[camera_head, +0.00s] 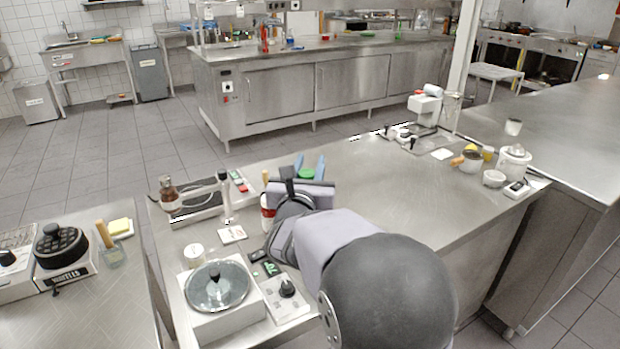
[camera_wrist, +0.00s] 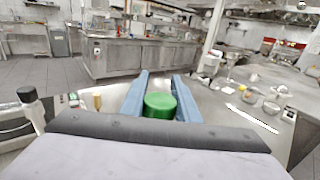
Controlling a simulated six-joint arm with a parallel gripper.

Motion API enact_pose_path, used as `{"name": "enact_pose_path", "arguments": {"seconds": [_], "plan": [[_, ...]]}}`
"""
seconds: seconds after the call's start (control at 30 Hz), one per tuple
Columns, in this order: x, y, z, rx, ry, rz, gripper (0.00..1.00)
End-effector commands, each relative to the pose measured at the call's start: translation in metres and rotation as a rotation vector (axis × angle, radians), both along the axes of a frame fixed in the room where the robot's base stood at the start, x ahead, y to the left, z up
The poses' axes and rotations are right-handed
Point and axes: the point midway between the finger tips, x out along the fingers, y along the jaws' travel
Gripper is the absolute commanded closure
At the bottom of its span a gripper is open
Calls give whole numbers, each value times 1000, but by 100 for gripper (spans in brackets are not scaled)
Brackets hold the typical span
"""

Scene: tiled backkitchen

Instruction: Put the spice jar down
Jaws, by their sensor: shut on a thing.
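The spice jar, with a green lid (camera_head: 306,173), is between the blue fingers of my gripper (camera_head: 308,166). Only its green top shows in the head view; its body is hidden behind the gripper. In the wrist view the green lid (camera_wrist: 160,105) sits between the two blue fingers (camera_wrist: 160,88), which are shut on it. The gripper is over the far left part of the steel counter (camera_head: 400,195). I cannot tell whether the jar's bottom touches the counter.
A red-and-white bottle (camera_head: 267,213) stands close left of my gripper. A dark-capped bottle (camera_head: 169,194) and a scale-like device (camera_head: 197,206) are further left. A lidded pan (camera_head: 217,287) sits at front left. The counter's middle is clear; bowls and a juicer (camera_head: 514,162) stand right.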

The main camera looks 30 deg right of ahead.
Motion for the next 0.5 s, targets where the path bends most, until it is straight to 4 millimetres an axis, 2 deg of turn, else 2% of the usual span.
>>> {"name": "enact_pose_path", "arguments": {"seconds": [0.1, 0.33, 0.5], "plan": [[0, 0, 6, 0, -1, 0, 100], [1, 3, 6, -1, -1, 7, 100], [11, 27, 3, -1, -1, 55, 100]]}}
